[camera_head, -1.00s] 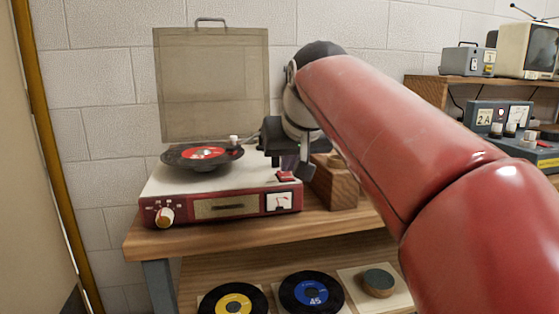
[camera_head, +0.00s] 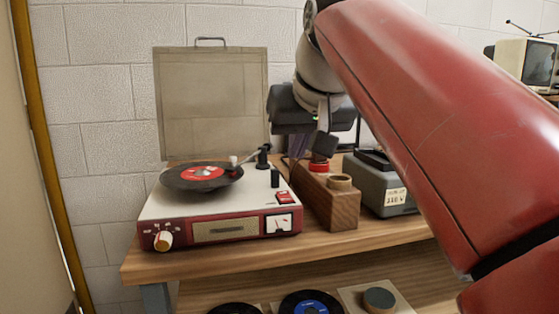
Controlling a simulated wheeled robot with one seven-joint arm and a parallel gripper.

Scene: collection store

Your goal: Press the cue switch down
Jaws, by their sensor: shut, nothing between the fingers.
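A record player (camera_head: 215,225) with a cream top, dark red front and raised smoky lid (camera_head: 212,105) stands on a wooden bench. A small red rocker switch (camera_head: 284,197), which looks like the cue switch, sits on its top near the front right corner. I cannot tell which way it is tilted. A black record (camera_head: 200,178) with a red label lies on the platter. My gripper (camera_head: 322,147) is shut and empty, pointing down. In the picture it is above and right of the switch, over the wooden block, apart from the switch.
A wooden block (camera_head: 325,200) with a round wooden piece and a red-topped item (camera_head: 319,166) stands right of the player. A grey box (camera_head: 385,185) stands beyond it. The upright black tonearm base (camera_head: 263,158) and a short black post (camera_head: 275,178) rise near the switch.

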